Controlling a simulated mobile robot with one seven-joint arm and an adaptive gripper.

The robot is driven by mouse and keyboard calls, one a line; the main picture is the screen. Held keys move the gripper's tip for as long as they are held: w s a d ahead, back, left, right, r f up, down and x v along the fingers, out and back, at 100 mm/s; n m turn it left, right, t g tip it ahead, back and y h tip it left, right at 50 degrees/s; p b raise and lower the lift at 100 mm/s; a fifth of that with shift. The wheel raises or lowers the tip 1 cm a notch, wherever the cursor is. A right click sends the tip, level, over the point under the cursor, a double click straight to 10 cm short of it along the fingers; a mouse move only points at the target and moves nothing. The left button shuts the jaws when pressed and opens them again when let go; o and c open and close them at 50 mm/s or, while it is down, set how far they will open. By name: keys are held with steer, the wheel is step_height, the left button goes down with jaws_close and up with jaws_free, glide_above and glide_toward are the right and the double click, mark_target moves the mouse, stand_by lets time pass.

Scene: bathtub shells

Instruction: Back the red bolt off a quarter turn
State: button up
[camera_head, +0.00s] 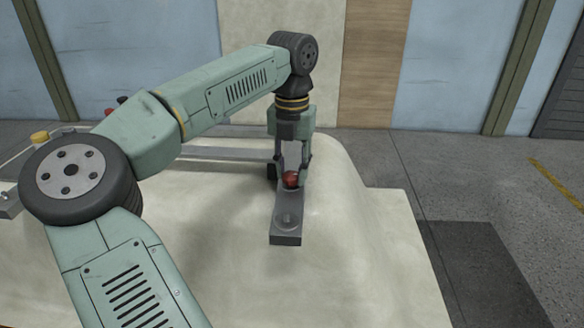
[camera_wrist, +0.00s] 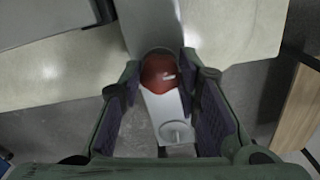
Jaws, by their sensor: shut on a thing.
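The red bolt (camera_head: 291,179) stands on a grey metal bar on top of the pale shell. In the wrist view the red bolt (camera_wrist: 159,73) shows as a rounded red head between the finger pads. My gripper (camera_head: 290,172) points down over it, with its fingers on either side of the head. In the wrist view my gripper (camera_wrist: 162,82) is shut on the bolt. The bolt's shank is hidden.
The grey bar (camera_head: 286,240) runs toward the camera and carries a round grey bolt (camera_head: 288,220). The pale shell (camera_head: 350,260) curves away at the right. A yellow knob (camera_head: 39,137) and another red piece (camera_head: 109,112) stand at the left, partly behind my arm.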

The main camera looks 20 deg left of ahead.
mark_target(292, 173)
steer(key=o, duration=1.1)
steer(key=shift+o, duration=0.2)
steer(key=shift+r, duration=0.1)
step_height(292, 173, up, 12)
